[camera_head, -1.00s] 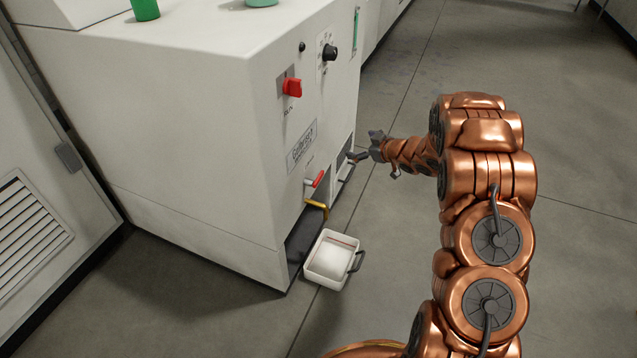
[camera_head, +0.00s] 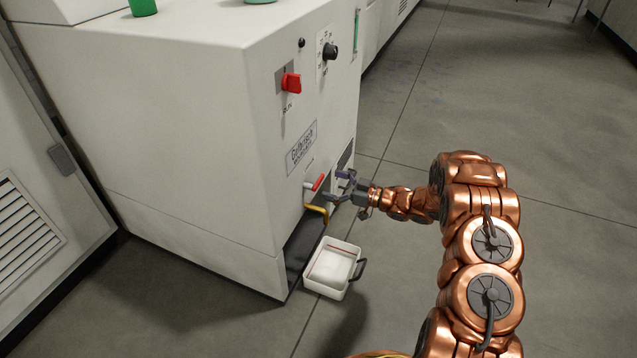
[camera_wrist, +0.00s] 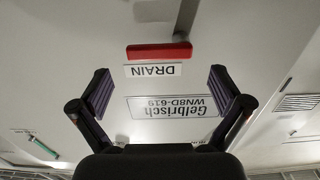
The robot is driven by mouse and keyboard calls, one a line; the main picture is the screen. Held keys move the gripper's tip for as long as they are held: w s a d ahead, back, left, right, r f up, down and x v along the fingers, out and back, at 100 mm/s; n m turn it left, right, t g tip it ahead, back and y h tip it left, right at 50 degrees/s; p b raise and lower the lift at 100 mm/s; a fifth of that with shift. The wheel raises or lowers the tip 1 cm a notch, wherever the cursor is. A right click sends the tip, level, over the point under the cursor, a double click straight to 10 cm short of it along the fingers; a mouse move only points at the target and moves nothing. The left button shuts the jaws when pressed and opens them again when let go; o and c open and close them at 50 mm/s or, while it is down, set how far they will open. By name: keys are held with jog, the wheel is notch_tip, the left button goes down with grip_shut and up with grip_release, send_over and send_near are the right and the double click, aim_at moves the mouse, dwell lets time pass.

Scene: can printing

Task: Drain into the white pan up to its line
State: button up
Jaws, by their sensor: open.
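The white pan (camera_head: 333,268) sits on the floor at the foot of the white machine, below a yellow spout (camera_head: 317,210). A red line shows on its inside wall, and a dark handle is on its right. The red drain lever (camera_head: 318,182) is on the machine's front above the spout; in the wrist view the lever (camera_wrist: 160,51) lies across the picture above an upside-down DRAIN label (camera_wrist: 153,70). My gripper (camera_head: 337,184) is open and empty, close to the lever. In the wrist view its fingers (camera_wrist: 160,88) are spread wide, and the lever lies beyond their tips.
The machine (camera_head: 190,130) also carries a red RUN switch (camera_head: 291,83), a black knob (camera_head: 330,51) and a nameplate (camera_head: 301,147). A dark recess (camera_head: 303,243) opens behind the pan. The floor to the right is clear.

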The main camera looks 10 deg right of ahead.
aim_at(308, 177)
jog(key=shift+b+x, duration=0.5)
jog(key=shift+x, duration=1.75)
jog(key=shift+c, duration=0.2)
jog(key=c, duration=1)
jog(key=shift+c, duration=0.2)
